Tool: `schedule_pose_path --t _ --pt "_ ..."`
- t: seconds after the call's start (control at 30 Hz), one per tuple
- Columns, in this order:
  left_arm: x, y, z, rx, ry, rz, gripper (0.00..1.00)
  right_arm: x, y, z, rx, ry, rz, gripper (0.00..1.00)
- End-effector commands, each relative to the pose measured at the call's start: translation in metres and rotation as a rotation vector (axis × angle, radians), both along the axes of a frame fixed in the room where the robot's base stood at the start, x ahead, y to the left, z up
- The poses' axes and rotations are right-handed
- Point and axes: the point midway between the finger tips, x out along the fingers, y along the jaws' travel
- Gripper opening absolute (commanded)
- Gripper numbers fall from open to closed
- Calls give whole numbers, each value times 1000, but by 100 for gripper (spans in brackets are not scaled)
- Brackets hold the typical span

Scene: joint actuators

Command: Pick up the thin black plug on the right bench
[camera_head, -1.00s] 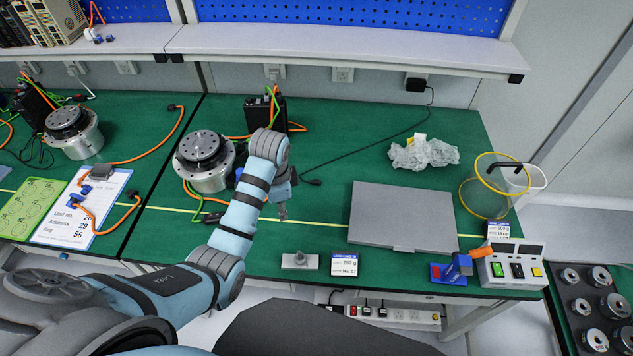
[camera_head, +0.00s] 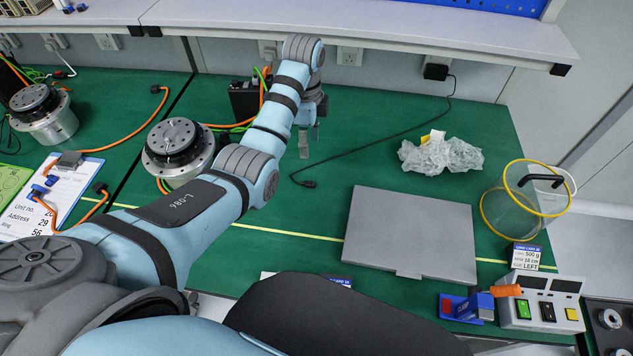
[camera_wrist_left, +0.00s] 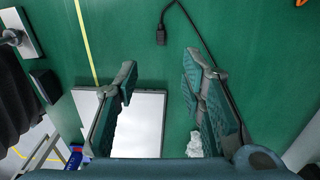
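The thin black plug (camera_head: 306,183) lies on the green bench at the end of a thin black cable that runs back to the wall adapter (camera_head: 437,71). In the left wrist view the plug (camera_wrist_left: 161,37) shows beyond the fingertips, near the top middle. My left gripper (camera_head: 308,140) is above the bench, just behind the plug in the head view. In the left wrist view the left gripper (camera_wrist_left: 160,75) is open, with nothing between its fingers. The right gripper is not in view.
A grey flat panel (camera_head: 412,232) lies right of the plug. Crumpled clear plastic (camera_head: 440,155) sits behind it. A round actuator (camera_head: 178,148) and a black box (camera_head: 246,101) with cables stand left of my gripper. A yellow-rimmed basket (camera_head: 512,208) stands at the right.

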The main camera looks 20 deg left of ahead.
Motion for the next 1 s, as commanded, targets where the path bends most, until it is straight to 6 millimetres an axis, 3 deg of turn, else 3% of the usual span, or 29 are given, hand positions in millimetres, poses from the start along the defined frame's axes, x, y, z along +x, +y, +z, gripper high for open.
schedule_pose_path --t 0.1,0.23,0.43,0.63,0.8,1.0 --pt "0 0 -16 0 0 0 37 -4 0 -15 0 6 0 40" --pt "-1 -1 -37 0 4 -1 37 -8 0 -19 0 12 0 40" --pt "-1 -1 -90 0 2 -1 37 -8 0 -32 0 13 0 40" --pt "-2 1 -117 1 1 0 37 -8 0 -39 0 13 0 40" --pt "-6 4 -151 0 1 1 37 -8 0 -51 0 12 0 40" --pt "-5 4 -156 0 -1 1 37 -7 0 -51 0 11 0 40"
